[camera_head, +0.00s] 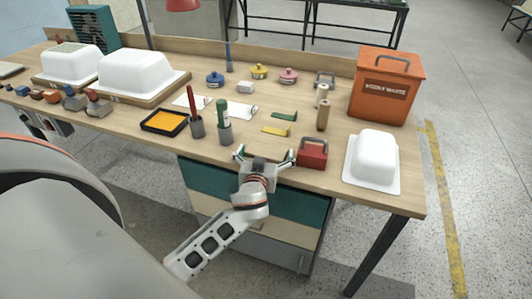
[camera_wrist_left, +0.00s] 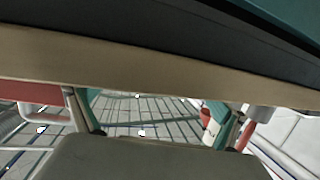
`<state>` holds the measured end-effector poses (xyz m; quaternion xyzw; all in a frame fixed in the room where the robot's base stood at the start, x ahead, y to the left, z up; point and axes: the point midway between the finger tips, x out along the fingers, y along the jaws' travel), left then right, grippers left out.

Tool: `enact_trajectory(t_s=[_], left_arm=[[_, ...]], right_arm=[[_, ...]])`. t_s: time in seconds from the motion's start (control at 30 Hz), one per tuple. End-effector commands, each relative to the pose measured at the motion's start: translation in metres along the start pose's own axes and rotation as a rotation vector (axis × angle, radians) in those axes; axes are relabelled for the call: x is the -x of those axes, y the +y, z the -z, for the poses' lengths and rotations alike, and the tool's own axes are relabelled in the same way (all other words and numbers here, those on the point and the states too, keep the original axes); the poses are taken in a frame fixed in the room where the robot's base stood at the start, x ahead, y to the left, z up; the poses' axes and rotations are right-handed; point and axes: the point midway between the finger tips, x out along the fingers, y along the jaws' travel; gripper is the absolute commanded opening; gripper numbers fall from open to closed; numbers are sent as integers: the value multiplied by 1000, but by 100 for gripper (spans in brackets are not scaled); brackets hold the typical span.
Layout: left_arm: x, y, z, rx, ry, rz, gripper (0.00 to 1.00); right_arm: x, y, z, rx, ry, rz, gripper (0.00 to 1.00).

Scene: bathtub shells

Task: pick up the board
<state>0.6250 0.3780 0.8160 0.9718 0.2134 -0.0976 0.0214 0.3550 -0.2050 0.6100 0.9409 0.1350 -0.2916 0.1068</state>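Two white tub shells stand at the left of the workbench, each on a flat wooden board: the nearer board (camera_head: 158,101) and the farther-left board (camera_head: 48,83). The shells cover most of both boards, and I cannot tell which one is the task's board. My left gripper (camera_head: 265,156) is open and empty at the bench's front edge, well to the right of both boards. In the left wrist view its spread fingers (camera_wrist_left: 155,118) show with teal parts and nothing between them. No board can be made out there. My right gripper is not in view.
A white shell (camera_head: 374,158) and an orange waste bin (camera_head: 386,87) stand at the right. A black-rimmed tray (camera_head: 148,126) lies at left.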

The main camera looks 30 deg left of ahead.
Motion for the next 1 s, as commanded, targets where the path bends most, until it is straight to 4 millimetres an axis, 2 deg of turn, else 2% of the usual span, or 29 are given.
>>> enact_trajectory(t_s=[0.03,0.1,0.57,0.77,1.0], left_arm=[[0,0,0,0,0,0,90],[0,0,0,0,0,0,71],[2,0,6,1,1,0,71],[6,1,31,5,4,-1,71],[18,0,89,9,7,0,71]], right_arm=[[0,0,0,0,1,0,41],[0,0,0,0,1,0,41],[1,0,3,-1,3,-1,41],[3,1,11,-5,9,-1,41],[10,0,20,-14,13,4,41]])
